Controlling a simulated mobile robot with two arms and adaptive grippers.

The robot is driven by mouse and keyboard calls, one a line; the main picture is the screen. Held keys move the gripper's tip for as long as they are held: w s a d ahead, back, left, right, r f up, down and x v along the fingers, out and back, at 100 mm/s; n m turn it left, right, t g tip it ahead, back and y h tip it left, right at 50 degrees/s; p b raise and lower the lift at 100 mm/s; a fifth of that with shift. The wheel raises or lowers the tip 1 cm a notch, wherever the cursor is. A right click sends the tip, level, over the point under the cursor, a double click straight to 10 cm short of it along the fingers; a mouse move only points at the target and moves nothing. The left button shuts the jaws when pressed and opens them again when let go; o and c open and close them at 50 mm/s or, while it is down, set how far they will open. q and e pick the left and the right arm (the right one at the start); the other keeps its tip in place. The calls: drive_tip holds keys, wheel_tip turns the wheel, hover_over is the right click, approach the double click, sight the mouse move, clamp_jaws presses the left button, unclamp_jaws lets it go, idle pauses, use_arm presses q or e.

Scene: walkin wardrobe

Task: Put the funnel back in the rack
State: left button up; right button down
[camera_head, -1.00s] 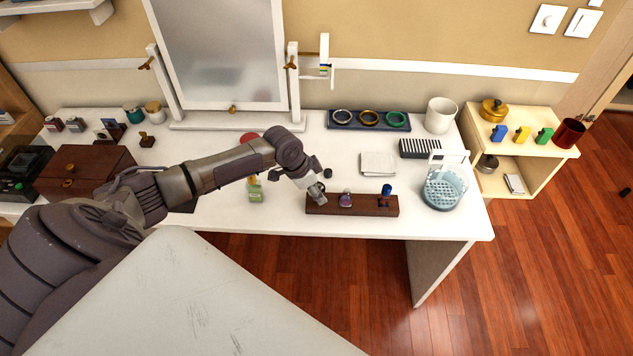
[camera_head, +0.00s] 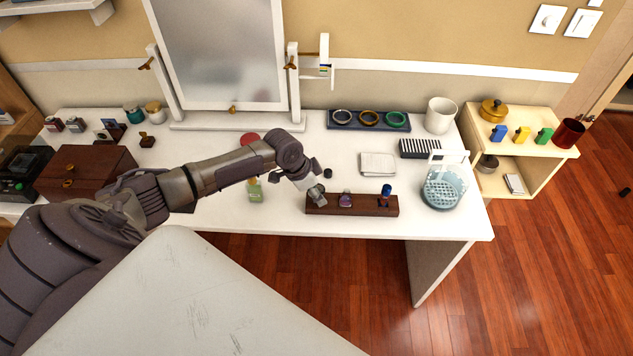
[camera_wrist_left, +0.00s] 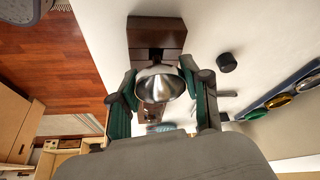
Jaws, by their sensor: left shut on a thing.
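The funnel (camera_wrist_left: 160,86) is a shiny metal cone. My left gripper (camera_wrist_left: 160,94) is shut on it, with one green-padded finger on each side. In the head view the funnel (camera_head: 317,193) is small and partly covered by my left gripper (camera_head: 314,186), at the left end of the rack. The rack (camera_head: 362,206) is a long dark wooden block near the table's front edge. It also shows behind the funnel in the wrist view (camera_wrist_left: 157,27). I cannot tell whether the funnel touches the rack. My right gripper is in neither view.
The rack also bears a purple bottle (camera_head: 346,199) and a blue-capped bottle (camera_head: 386,191). A yellow-green bottle (camera_head: 255,193) stands left of the gripper, and a small black cap (camera_head: 327,173) lies behind it. A light-blue basket (camera_head: 442,190) stands right of the rack.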

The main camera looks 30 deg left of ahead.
use_arm(q)
drive_tip(key=shift+f+b, duration=0.4)
drive_tip(key=shift+f, duration=0.3)
drive_tip(key=o, duration=1)
drive_tip(key=v, duration=1.2)
